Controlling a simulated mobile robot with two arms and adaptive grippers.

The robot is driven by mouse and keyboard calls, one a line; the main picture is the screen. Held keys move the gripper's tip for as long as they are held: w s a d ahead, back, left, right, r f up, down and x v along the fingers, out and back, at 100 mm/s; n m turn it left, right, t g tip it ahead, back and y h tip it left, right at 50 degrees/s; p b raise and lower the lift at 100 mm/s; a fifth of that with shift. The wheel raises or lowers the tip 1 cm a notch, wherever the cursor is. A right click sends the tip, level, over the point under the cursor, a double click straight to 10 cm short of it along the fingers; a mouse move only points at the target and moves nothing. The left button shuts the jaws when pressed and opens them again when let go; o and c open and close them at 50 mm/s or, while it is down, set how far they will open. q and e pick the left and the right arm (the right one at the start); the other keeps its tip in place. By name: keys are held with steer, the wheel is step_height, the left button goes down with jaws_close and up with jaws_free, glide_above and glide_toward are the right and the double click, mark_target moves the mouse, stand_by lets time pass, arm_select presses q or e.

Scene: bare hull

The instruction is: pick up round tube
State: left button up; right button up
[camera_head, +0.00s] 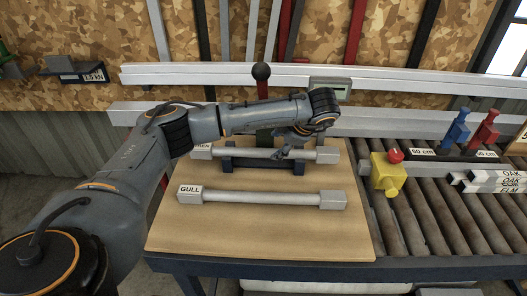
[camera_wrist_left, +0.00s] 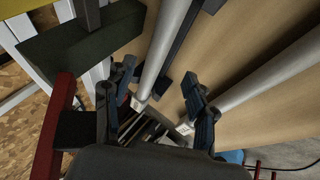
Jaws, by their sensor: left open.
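Two grey tubes with square end blocks lie on the wooden table. The rear tube (camera_head: 250,153) rests on a dark cradle (camera_head: 228,164); its label is partly hidden and ends in "EN". The front tube (camera_head: 262,198) is labelled GULL and lies nearer me, apart from the rear one. My left gripper (camera_head: 290,146) is open at the rear tube, right of its middle. In the left wrist view, the rear tube (camera_wrist_left: 169,45) runs between the open fingers of my left gripper (camera_wrist_left: 160,95), and the front tube (camera_wrist_left: 270,82) lies to the right. I cannot tell whether the fingers touch the tube. My right gripper is out of view.
A lever with a black ball knob (camera_head: 261,72) stands behind the rear tube. The table's front is bare.

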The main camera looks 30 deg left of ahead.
mark_target(271, 151)
arm_select(q)
steer(key=shift+x, duration=1)
steer(key=p+x, duration=0.1)
steer(key=x, duration=0.1)
steer(key=p+x, duration=0.1)
steer(key=x, duration=0.1)
steer(key=shift+w+f, duration=0.35)
steer(key=shift+w, duration=0.05)
steer(key=shift+w+a+f, duration=0.1)
steer(key=shift+a+f, duration=0.1)
steer(key=shift+f, duration=0.2)
jaws_close()
